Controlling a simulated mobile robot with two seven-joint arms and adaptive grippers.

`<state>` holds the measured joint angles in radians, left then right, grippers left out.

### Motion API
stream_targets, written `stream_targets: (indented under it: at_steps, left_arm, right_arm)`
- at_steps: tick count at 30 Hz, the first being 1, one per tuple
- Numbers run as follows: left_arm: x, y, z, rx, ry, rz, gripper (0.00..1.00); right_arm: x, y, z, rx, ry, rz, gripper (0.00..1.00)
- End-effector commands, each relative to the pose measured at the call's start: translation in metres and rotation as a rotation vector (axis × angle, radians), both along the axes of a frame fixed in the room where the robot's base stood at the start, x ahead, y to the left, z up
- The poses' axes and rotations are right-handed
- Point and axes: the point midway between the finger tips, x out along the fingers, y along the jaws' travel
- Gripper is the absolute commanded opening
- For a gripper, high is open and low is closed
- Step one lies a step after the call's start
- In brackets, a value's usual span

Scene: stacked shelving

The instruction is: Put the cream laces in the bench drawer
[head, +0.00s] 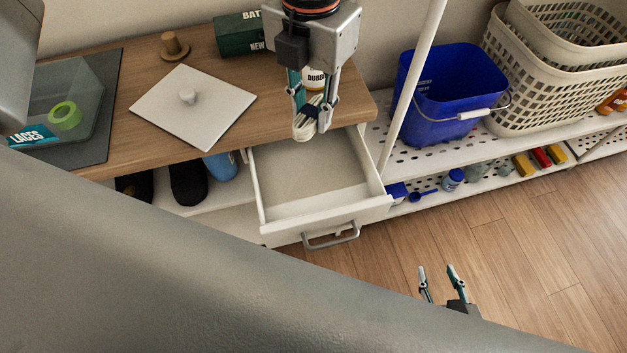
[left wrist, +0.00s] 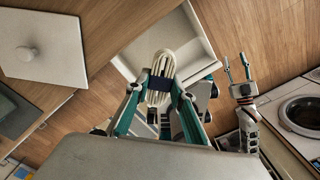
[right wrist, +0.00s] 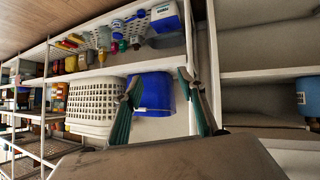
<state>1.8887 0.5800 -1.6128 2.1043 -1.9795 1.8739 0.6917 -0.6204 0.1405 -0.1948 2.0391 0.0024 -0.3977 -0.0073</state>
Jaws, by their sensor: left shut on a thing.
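The cream laces (head: 304,130) are a small bundle with a dark band, clear in the left wrist view (left wrist: 161,66). My left gripper (head: 312,125) is shut on them and holds them over the rear left part of the bench drawer, apart from its floor as far as I can tell. The bench drawer (head: 312,219) is pulled open, white, with a grey handle and a bare floor; it also shows in the left wrist view (left wrist: 205,62). My right gripper (head: 438,271) is open and empty, out in front of the drawer to the right.
A clear bin (head: 85,90) with a LACES card and green tape stands on the bench's left. A white lid (head: 215,115), wooden knob (head: 173,45) and green box (head: 238,35) lie on the bench. A blue bucket (head: 430,95) and basket (head: 520,90) stand right, past a white post (head: 412,80).

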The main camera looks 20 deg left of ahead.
Motion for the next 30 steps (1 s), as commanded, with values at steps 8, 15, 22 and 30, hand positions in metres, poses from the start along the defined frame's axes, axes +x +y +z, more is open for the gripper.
stream_targets:
  at_steps: [8,15,22,30]
  left_arm:
    - [-0.002,-0.001,-0.040,0.001,0.009,0.040,0.08]
    - [-0.002,-0.001,-0.099,0.001,0.008,0.039,0.08]
    - [-0.001,-0.001,-0.137,0.000,0.004,0.039,0.08]
    - [-0.001,-0.001,-0.154,0.000,0.002,0.038,0.08]
  right_arm:
    - [-0.006,-0.001,-0.011,-0.006,0.015,0.002,0.40]
    - [-0.010,-0.003,-0.020,-0.015,0.028,0.003,0.40]
    - [-0.007,-0.004,-0.019,-0.020,0.021,0.003,0.40]
    - [-0.006,-0.004,-0.021,-0.021,0.019,0.004,0.40]
